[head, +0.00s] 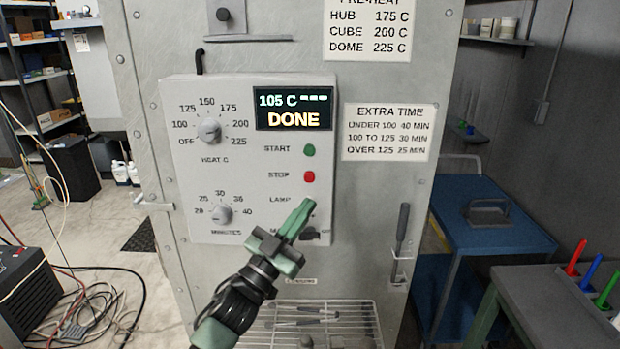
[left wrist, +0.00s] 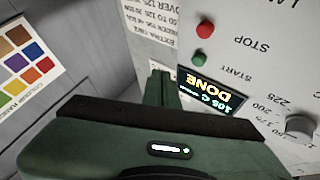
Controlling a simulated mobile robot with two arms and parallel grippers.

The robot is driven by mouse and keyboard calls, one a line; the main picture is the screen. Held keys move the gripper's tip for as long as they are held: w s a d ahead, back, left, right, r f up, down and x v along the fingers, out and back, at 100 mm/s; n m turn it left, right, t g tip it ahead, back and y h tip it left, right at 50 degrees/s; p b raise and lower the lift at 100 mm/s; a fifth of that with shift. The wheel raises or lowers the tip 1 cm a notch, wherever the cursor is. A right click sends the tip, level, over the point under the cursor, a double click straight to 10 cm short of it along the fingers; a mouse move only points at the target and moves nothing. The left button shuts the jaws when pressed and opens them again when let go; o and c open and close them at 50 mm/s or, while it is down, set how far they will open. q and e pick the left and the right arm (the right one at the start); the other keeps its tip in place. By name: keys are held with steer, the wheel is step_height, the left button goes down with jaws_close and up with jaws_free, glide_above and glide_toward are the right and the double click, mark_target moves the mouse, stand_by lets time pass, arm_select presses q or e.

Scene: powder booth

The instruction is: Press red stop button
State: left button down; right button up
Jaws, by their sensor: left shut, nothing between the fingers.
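The red stop button (head: 309,176) is a small round button on the white control panel (head: 240,255), right of the word STOP. It also shows in the left wrist view (left wrist: 205,28), upside down. The green start button (head: 309,150) sits just above it. My left gripper (head: 303,207) is shut and empty, its fingertips a little below the red button in the head view. I cannot tell how far the tips are from the panel. The gripper covers part of the LAMP row. The display (head: 294,109) reads 105 C and DONE. My right gripper is not in view.
The heat knob (head: 209,130) and minutes knob (head: 220,214) are on the panel's left. A wire rack (head: 350,335) is below. A blue cart (head: 490,225) stands at the right. Cables (head: 100,310) lie on the floor at the left.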

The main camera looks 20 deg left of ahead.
arm_select(q)
steer(key=b, duration=0.3)
glide_toward(309, 177)
steer(key=w+d+r, duration=0.2)
steer(key=d+r, duration=0.2)
steer(key=shift+w+f, duration=0.2)
steer(key=shift+w, duration=0.65)
steer(key=shift+w+a, duration=0.1)
stand_by(0.9)
steer(key=shift+w+a+b, duration=0.1)
steer(key=shift+w+b, duration=0.2)
steer(key=shift+w+a, duration=0.1)
steer(key=shift+w, duration=0.35)
stand_by(0.7)
steer(key=shift+s+r, duration=0.1)
steer(key=shift+s+d+p, duration=0.25)
steer(key=shift+s+p, duration=0.05)
steer(key=shift+s, duration=0.45)
